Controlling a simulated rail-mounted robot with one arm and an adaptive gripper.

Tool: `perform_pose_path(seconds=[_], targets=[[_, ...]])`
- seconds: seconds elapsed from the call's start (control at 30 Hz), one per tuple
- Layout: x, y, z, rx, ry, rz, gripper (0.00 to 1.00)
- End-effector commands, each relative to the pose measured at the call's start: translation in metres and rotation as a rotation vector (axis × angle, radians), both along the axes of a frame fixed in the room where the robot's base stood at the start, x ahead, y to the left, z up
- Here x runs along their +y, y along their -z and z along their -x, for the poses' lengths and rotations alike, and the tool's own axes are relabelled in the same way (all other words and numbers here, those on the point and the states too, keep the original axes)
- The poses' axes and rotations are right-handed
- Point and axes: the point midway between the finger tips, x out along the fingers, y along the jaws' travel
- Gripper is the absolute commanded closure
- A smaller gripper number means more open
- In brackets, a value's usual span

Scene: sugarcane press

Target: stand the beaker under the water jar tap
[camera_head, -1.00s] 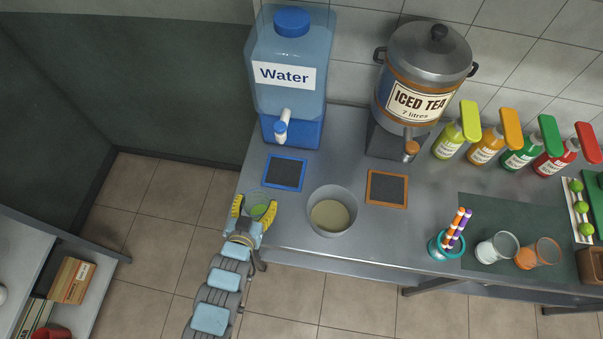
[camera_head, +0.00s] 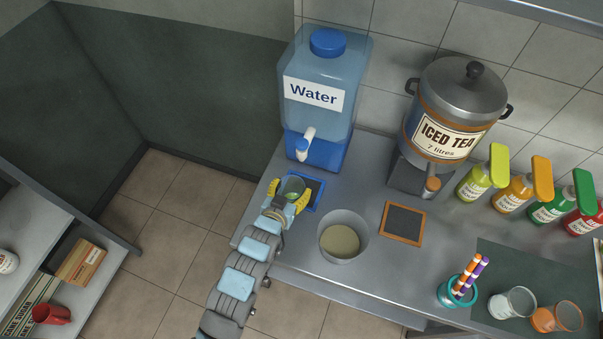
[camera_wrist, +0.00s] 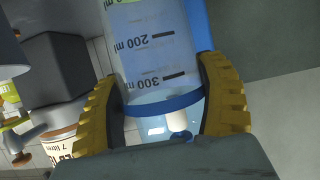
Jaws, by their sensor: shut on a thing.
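The clear beaker (camera_head: 292,186) is held between the yellow fingers of my gripper (camera_head: 289,194), which is shut on it. In the wrist view the beaker (camera_wrist: 150,55) shows its 200 ml and 300 ml marks and a blue band, with a finger on each side. The water jar (camera_head: 323,95) stands at the back of the counter, with its white and blue tap (camera_head: 305,144) facing front. In the head view the beaker covers the left part of the blue-framed dark pad (camera_head: 314,190) in front of the tap. I cannot tell whether it touches the pad.
A grey pot (camera_head: 342,239) stands right of my gripper, near the counter's front edge. An orange-framed pad (camera_head: 403,224) lies before the iced tea urn (camera_head: 450,115). Bottles, a straw cup (camera_head: 458,290) and glasses are farther right. Bare counter lies between the two pads.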

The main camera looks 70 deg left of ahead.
Motion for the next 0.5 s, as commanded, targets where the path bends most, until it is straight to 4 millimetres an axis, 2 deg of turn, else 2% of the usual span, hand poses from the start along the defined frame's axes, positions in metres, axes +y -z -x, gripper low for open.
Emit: perform_pose_path(seconds=[0.3,0.5], targets=[[0.034,-0.001,-0.034,-0.003,0.002,0.001,0.66],[0.052,0.0,-0.049,-0.002,0.0,0.002,0.66]])
